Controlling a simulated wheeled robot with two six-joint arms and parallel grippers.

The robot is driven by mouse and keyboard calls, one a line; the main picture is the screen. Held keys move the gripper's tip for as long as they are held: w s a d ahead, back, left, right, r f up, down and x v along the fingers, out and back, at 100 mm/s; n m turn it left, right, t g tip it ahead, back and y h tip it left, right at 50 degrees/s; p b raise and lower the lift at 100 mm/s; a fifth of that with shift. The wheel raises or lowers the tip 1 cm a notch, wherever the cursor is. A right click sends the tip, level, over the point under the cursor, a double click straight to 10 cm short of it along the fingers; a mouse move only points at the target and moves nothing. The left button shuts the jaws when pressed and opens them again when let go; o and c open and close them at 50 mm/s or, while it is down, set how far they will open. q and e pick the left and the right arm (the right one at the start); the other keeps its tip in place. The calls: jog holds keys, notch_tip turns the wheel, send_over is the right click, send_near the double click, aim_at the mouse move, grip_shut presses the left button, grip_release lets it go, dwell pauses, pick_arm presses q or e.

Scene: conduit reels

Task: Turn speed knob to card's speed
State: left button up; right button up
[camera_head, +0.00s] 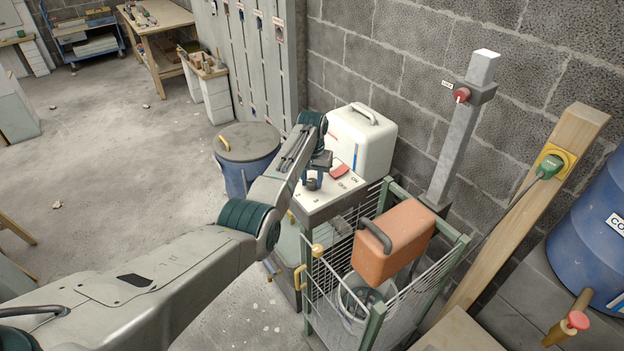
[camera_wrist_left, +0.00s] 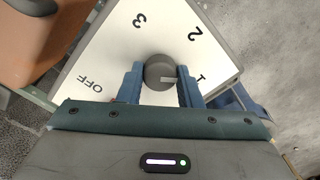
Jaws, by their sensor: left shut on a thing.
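The speed knob (camera_wrist_left: 159,72) is a dark grey round knob with a pale pointer line, on a white panel (camera_wrist_left: 110,50) marked OFF, 1, 2 and 3. The line points right, toward the 1. My left gripper (camera_wrist_left: 160,76) is shut on the knob, one blue finger at each side. In the head view, my left gripper (camera_head: 314,174) reaches down to the knob (camera_head: 312,184) on the white-topped machine (camera_head: 327,192). I cannot make out a speed card in either view. My right gripper is not in view.
A blue lidded drum (camera_head: 248,150) stands left. Open floor lies farther left.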

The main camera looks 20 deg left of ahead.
pick_arm(q)
jog(key=n, duration=0.5)
jog(key=shift+r, duration=0.1)
jog(key=shift+n, duration=2.4)
jog(key=o, duration=1)
jog(key=shift+r, duration=0.1)
